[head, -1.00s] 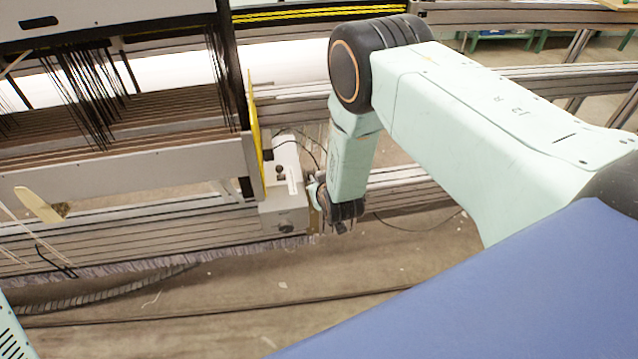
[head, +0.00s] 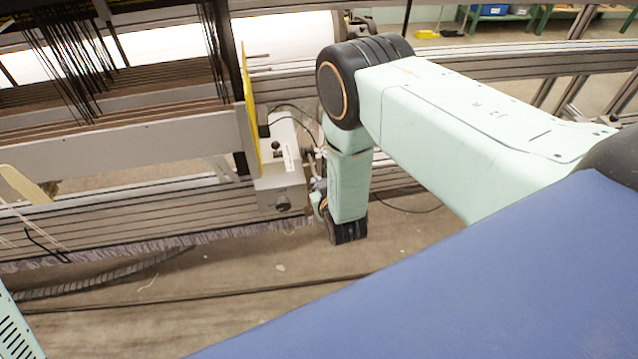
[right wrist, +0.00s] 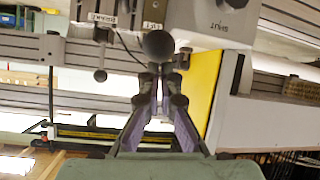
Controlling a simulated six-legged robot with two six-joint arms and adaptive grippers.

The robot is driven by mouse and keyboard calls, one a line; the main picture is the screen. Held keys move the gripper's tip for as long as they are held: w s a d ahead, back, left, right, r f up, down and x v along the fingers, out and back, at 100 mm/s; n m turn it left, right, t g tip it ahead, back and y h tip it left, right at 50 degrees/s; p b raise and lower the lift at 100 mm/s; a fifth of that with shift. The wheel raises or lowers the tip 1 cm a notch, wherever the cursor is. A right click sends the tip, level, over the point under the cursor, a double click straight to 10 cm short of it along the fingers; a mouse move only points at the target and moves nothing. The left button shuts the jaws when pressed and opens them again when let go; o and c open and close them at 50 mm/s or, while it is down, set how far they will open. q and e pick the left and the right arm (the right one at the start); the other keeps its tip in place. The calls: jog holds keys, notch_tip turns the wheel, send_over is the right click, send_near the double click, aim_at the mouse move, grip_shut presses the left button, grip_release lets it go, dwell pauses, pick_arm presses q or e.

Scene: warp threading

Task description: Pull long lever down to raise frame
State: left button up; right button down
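A grey control box (head: 283,185) stands at the right end of the loom frame. In the right wrist view, a round black lever knob (right wrist: 158,45) sits in front of the labelled control box (right wrist: 212,22). My right gripper (right wrist: 161,74) points at this knob, with its fingertips close together just below it in the picture. I cannot tell whether they grip the lever. A second lever with a smaller dark knob (right wrist: 100,75) is to the left. In the head view my right arm covers most of the gripper. My left gripper is out of view.
A yellow panel (head: 251,115) stands beside the box, with the loom's dark hanging wires (head: 65,60) to its left. Grey rails (head: 500,65) run behind my right arm. A wooden shuttle-like piece (head: 25,184) hangs at left. The floor in front is mostly clear.

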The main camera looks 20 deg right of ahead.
jog(key=shift+s+f+g, duration=0.3)
jog(key=shift+s+f, duration=0.35)
jog(key=shift+f, duration=0.1)
jog(key=w+r+p, duration=0.1)
jog(key=r+p, duration=0.1)
jog(key=r, duration=0.1)
jog(key=w+r, duration=0.1)
jog(key=r, duration=0.1)
jog(key=shift+w+a+p, duration=0.2)
jog(key=shift+w+p, duration=0.1)
jog(key=shift+p, duration=0.1)
jog(key=s+a+f+g+y, duration=0.1)
jog(key=s+f+g, duration=0.2)
jog(key=s, duration=1)
jog(key=s+a+f+g, duration=0.1)
jog(key=s+f+g, duration=0.15)
jog(key=s, duration=0.95)
jog(key=s+r+g, duration=0.3)
jog(key=s, duration=0.4)
jog(key=s+r+g+y, duration=0.1)
jog(key=s+r+g, duration=0.2)
jog(key=s, duration=0.4)
jog(key=shift+r, duration=0.3)
